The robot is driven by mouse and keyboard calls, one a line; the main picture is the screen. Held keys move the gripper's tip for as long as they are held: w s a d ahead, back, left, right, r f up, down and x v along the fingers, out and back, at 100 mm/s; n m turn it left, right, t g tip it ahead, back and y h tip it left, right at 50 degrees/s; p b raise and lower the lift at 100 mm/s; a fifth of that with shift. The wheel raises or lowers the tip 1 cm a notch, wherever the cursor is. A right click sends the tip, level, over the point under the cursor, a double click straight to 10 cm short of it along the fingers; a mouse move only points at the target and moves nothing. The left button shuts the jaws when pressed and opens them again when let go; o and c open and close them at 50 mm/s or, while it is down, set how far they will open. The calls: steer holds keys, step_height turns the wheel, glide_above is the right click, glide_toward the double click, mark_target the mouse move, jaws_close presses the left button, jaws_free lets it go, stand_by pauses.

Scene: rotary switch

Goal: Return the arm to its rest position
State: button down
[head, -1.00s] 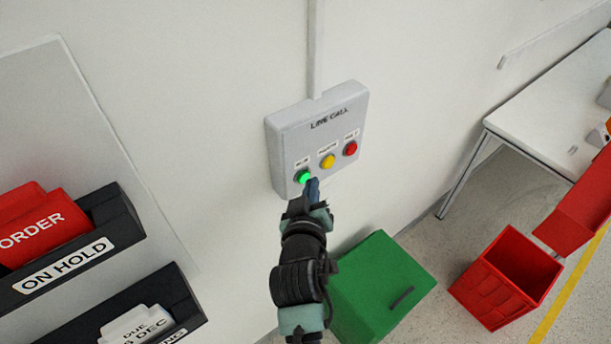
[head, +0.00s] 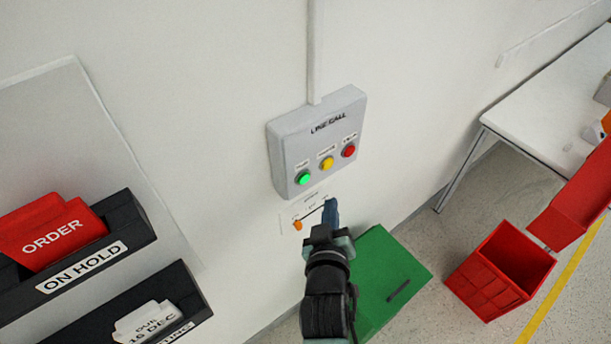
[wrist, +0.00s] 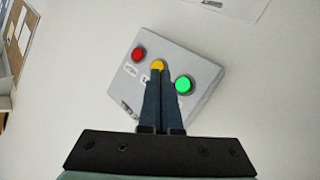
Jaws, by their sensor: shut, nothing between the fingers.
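My gripper (head: 331,212) is shut and empty, below the grey LINE CALL box (head: 288,133) on the wall in the head view. The box carries a lit green button (head: 303,178), a yellow button (head: 326,164) and a red button (head: 348,151). In the wrist view the shut fingers (wrist: 159,75) point towards the box (wrist: 205,72) and cover part of its middle. There the green button (wrist: 184,84) glows, and the fingertips overlap the lower edge of the yellow button (wrist: 157,65). In the head view the fingers appear apart from the buttons.
A small label with an orange piece (head: 297,225) is on the wall below the box. A green cabinet (head: 400,270) stands below right, beside my arm. A red bin (head: 482,283) and white table (head: 530,125) are at right. Black holders (head: 130,215) with cards are at left.

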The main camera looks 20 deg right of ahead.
stand_by(0.4)
steer(key=w+a+r+t+y+b, duration=0.1)
steer(key=w+a+r+t+b, duration=0.15)
steer(key=r, duration=0.95)
steer(key=w+a+r+t+b, duration=0.2)
steer(key=w+a+r+t, duration=0.15)
steer(key=r, duration=0.95)
steer(key=s+a+r+t+y+b, duration=0.2)
steer(key=s+a+r+t, duration=0.2)
steer(key=s+r, duration=0.3)
steer(key=s+a+r+t+y+b, duration=0.2)
steer(key=s+a+r+t, duration=0.2)
steer(key=r, duration=1.1)
steer(key=s+a, duration=0.2)
steer(key=s, duration=0.2)
steer(key=shift+s+a+r+m+y, duration=0.15)
steer(key=shift+a+r+m+y, duration=0.05)
steer(key=shift+r+m+y, duration=0.2)
